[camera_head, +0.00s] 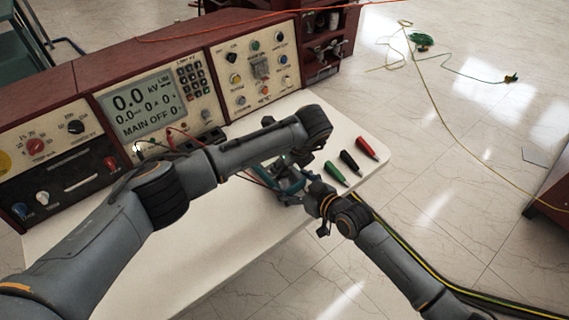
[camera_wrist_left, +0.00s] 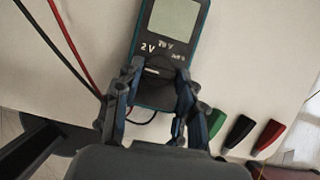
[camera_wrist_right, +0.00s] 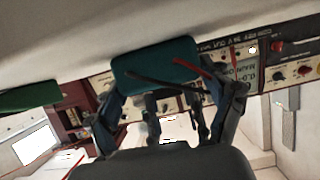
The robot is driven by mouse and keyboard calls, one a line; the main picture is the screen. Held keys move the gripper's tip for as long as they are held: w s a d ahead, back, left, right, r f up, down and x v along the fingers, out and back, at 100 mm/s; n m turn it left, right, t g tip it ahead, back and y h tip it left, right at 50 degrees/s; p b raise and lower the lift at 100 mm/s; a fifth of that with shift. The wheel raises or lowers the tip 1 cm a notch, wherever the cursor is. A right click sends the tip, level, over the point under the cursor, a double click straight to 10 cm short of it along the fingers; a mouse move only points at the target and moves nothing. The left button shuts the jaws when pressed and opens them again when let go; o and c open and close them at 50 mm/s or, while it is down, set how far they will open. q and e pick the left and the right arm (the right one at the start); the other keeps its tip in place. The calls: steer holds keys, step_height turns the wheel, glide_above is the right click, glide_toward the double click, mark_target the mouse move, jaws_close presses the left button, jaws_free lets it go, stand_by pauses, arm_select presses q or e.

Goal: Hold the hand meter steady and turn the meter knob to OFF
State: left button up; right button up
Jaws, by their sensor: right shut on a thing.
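The hand meter (camera_wrist_left: 173,18), with a grey screen and teal case, is over the white table and is mostly hidden by my arms in the head view. Its dark knob (camera_wrist_left: 153,72) is partly hidden below the screen. My left gripper (camera_wrist_left: 160,72) is above the meter, open, with one finger on each side of the knob. My right gripper (camera_wrist_right: 170,88) is shut on the teal lower end of the meter (camera_wrist_right: 155,66), with its fingers at the two sides. In the head view the right gripper (camera_head: 290,192) reaches in from the right. I cannot read the knob's pointer.
The control console (camera_head: 140,105) with its lit screen stands along the table's back. Green (camera_head: 334,171), black (camera_head: 350,162) and red (camera_head: 367,148) clips lie on the white table (camera_head: 200,240) right of the grippers. Red and black leads (camera_wrist_left: 72,45) run beside the meter.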

arm_select(q)
steer(key=shift+o, duration=1.4)
arm_select(e)
steer(key=shift+s+f, duration=0.1)
steer(key=shift+f, duration=0.1)
arm_select(q)
steer(key=shift+r, duration=0.1)
steer(key=v, duration=1.2)
arm_select(e)
steer(key=o, duration=1.4)
steer(key=shift+o, duration=0.3)
steer(key=shift+r, duration=0.1)
steer(key=shift+d, duration=0.1)
